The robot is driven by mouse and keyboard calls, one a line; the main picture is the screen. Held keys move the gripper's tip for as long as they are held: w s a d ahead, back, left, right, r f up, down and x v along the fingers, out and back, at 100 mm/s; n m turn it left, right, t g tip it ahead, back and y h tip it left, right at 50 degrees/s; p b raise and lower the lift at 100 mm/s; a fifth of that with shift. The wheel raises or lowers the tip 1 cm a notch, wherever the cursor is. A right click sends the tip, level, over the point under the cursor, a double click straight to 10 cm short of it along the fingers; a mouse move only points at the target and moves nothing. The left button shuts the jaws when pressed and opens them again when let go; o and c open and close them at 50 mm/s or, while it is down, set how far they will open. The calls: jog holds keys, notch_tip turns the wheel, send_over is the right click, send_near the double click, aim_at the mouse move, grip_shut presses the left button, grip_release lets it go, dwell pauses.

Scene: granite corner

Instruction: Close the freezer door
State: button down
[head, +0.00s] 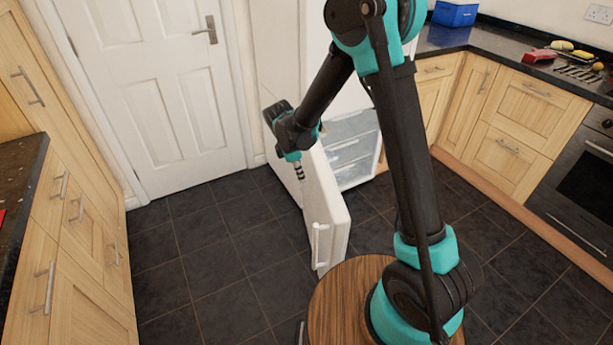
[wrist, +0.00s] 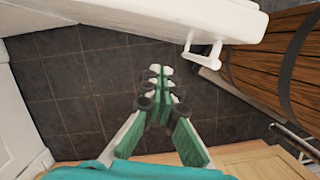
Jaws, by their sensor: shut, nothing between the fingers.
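The white freezer door (head: 327,215) stands open, swung out from the freezer (head: 352,150) over the dark tiled floor. My gripper (head: 300,175) points down beside the door's left side in the head view. Its fingers (wrist: 160,76) are shut and empty. They look apart from the handle; whether they touch the door panel I cannot tell.
A closed white room door (head: 150,90) is behind on the left. Wooden cabinets (head: 75,240) line the left, and a counter with an oven (head: 575,185) is on the right. Dark tiled floor (head: 215,260) is clear left of the freezer door.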

jog(key=w+d+f, duration=0.1)
jog(key=d+f, duration=0.4)
jog(key=f, duration=0.2)
jog(key=shift+w+d, duration=0.25)
jog(key=shift+w, duration=0.1)
jog(key=shift+f, duration=0.1)
